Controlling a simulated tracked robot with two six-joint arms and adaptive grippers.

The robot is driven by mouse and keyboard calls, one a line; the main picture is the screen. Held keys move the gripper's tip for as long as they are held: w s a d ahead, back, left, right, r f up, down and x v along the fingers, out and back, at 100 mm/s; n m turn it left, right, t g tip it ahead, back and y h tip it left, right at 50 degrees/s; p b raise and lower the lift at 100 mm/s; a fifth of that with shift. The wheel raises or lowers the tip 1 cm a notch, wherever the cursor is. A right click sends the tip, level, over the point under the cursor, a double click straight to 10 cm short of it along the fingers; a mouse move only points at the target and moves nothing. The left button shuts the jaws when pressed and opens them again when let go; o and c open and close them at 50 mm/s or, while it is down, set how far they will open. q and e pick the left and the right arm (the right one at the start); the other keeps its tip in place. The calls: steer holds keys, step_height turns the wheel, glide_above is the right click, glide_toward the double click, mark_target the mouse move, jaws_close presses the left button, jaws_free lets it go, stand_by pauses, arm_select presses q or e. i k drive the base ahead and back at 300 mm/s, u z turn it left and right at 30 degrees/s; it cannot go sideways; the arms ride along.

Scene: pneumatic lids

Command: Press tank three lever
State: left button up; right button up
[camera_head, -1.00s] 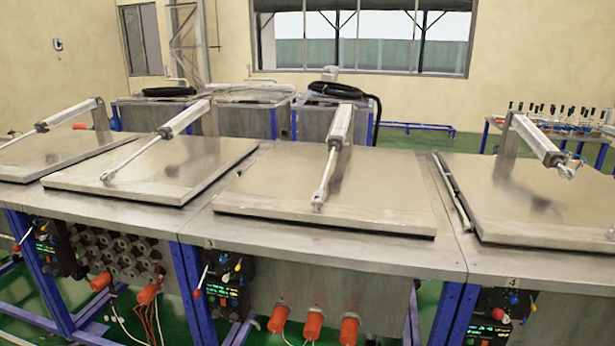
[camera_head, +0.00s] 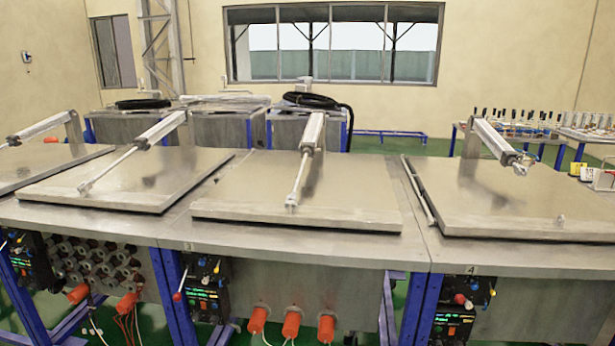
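Tank three (camera_head: 300,238) stands in the middle, with a small "3" label on its front edge. Its flat metal lid (camera_head: 345,190) is down, with a pneumatic cylinder (camera_head: 312,135) above it and the rod reaching to the lid's front. Below the label, a dark control panel (camera_head: 207,290) carries small coloured knobs and lit displays. A thin lever with a red tip (camera_head: 178,296) hangs at the panel's left side. Neither of my grippers is in view.
Tank four (camera_head: 530,252) is at the right, with its own panel (camera_head: 452,320) and a lid (camera_head: 520,195) that is down. Other lidded tanks are at the left. Orange connectors (camera_head: 291,324) stick out below tank three. Blue legs (camera_head: 172,290) stand between the panels.

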mark_target(178, 297)
steer(key=i, duration=0.85)
steer(key=u, duration=0.05)
